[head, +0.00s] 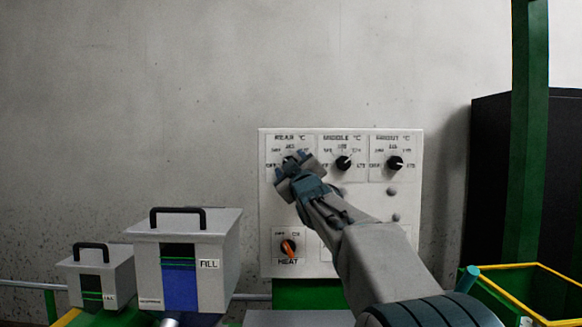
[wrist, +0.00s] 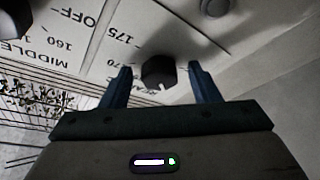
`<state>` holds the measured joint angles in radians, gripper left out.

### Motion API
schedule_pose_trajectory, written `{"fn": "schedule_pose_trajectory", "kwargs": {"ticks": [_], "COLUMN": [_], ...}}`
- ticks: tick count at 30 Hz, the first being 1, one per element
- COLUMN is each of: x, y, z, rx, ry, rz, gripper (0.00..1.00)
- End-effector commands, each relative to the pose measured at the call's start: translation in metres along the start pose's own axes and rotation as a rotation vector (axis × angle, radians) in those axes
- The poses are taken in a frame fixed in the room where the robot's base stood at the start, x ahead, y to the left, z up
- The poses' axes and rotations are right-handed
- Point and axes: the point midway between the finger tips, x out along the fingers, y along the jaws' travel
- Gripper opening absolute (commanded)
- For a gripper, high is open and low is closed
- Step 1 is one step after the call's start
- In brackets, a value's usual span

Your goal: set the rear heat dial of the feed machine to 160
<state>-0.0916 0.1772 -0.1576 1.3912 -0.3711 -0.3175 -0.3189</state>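The rear dial is a black knob at the upper left of the white control panel (head: 270,205), under the label "REAR °C". My gripper (head: 296,172) covers most of it in the head view. In the wrist view the rear dial (wrist: 158,72) sits between the two blue fingers of my gripper (wrist: 165,88). The fingers are open, with a gap on each side of the knob. A short white mark shows on the knob's lower edge. Printed numbers such as 170 and 175 are partly readable nearby; the exact setting cannot be told.
The middle dial (head: 343,163) and a third dial (head: 395,163) are to the right. Grey boxes with black handles, one marked FILL (head: 208,265), stand left. A green post (head: 530,130) rises at right.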

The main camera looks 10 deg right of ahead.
Motion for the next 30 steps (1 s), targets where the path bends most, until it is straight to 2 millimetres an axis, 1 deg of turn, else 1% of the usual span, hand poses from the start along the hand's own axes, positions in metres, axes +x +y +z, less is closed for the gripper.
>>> {"fn": "schedule_pose_trajectory", "kwargs": {"ticks": [5, 8, 11, 24, 27, 30], "x": [-0.002, -0.009, -0.022, -0.102, -0.117, -0.127], "y": [0.0, 0.0, -0.001, 0.0, 0.0, 0.0], "z": [0.0, 0.0, 0.001, 0.001, 0.001, 0.0], "rx": [0.0, 0.0, 0.002, 0.0, 0.001, 0.001], "ry": [0.001, 0.001, 0.002, 0.002, 0.001, 0.001], "rz": [0.001, 0.001, 0.001, 0.002, 0.002, 0.001], "gripper": [0.56, 0.56, 0.56, 0.56, 0.56, 0.56]}}
